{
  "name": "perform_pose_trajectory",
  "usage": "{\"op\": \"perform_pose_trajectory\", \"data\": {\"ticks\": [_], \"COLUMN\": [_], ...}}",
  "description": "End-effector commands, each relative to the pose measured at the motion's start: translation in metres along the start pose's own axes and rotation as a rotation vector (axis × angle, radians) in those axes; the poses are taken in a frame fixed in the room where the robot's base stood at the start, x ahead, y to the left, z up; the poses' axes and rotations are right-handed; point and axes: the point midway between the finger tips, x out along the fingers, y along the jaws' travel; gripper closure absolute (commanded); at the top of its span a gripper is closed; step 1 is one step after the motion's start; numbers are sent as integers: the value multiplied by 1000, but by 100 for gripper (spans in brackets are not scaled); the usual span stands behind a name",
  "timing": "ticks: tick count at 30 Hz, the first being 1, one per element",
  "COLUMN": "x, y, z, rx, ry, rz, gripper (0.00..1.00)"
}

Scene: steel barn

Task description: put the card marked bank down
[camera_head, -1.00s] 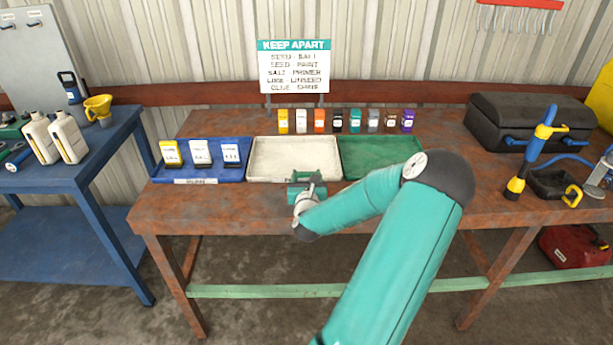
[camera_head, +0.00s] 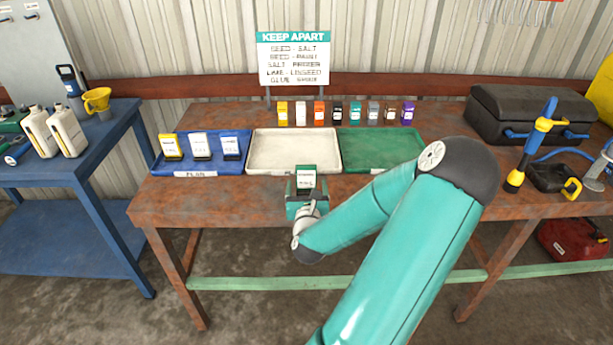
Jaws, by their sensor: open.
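A green card (camera_head: 306,171) with a white label stands upright at the bench's front edge, in front of the white tray. Its print is too small to read, so I cannot tell whether it is the one marked bank. My gripper (camera_head: 305,190) is open at the card, with a jaw to each side of it. The card's lower part is hard to make out against the jaws. Three more cards, yellow (camera_head: 171,147), white (camera_head: 200,146) and dark blue (camera_head: 231,147), stand in the blue tray (camera_head: 200,169) at left.
The white tray (camera_head: 294,152) and green tray (camera_head: 381,151) look empty. Several small coloured blocks (camera_head: 337,113) stand in a row behind them, below a KEEP APART sign (camera_head: 294,60). A black case (camera_head: 530,115) and a pump (camera_head: 530,145) stand at right.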

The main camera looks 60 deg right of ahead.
Motion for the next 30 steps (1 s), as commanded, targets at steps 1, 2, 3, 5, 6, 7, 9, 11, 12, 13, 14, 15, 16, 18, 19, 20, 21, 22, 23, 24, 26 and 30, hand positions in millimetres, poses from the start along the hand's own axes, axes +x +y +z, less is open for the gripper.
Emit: {"op": "perform_pose_trajectory", "data": {"ticks": [1, 2, 3, 5, 6, 7, 9, 11, 12, 13, 14, 15, 16, 18, 19, 20, 21, 22, 23, 24, 26, 30], "x": [-9, -13, -18, -23, -26, -27, -28, -28, -28, -28, -28, -28, -28, -27, -27, -27, -28, -29, -30, -33, -39, -58], "y": [0, 0, 0, 0, 0, 0, 0, 0, 0, 0, 0, 2, 4, 15, 23, 32, 47, 59, 72, 89, 114, 164], "z": [0, 0, 0, 0, 0, 0, 0, 0, 0, 0, 0, 0, 0, -2, -3, -4, -6, -8, -10, -12, -15, -15], "rx": [0, 0, 0, 0, 0, 0, 0, 1, 0, 0, 0, -6, -16, -69, -107, -155, -232, -300, -375, -482, -645, -1015], "ry": [1, 1, 0, 0, -1, -1, -1, -1, -1, -1, -1, 1, 4, 23, 35, 49, 70, 87, 103, 122, 143, 156], "rz": [0, 0, 0, 0, 0, 0, 0, 0, 0, 0, 1, 4, 10, 43, 66, 94, 139, 178, 221, 279, 369, 564], "gripper": [20, 20, 20, 20, 20, 20, 20, 20, 20, 20, 20, 20, 20, 20, 20, 20, 20, 20, 20, 20, 20, 20]}}
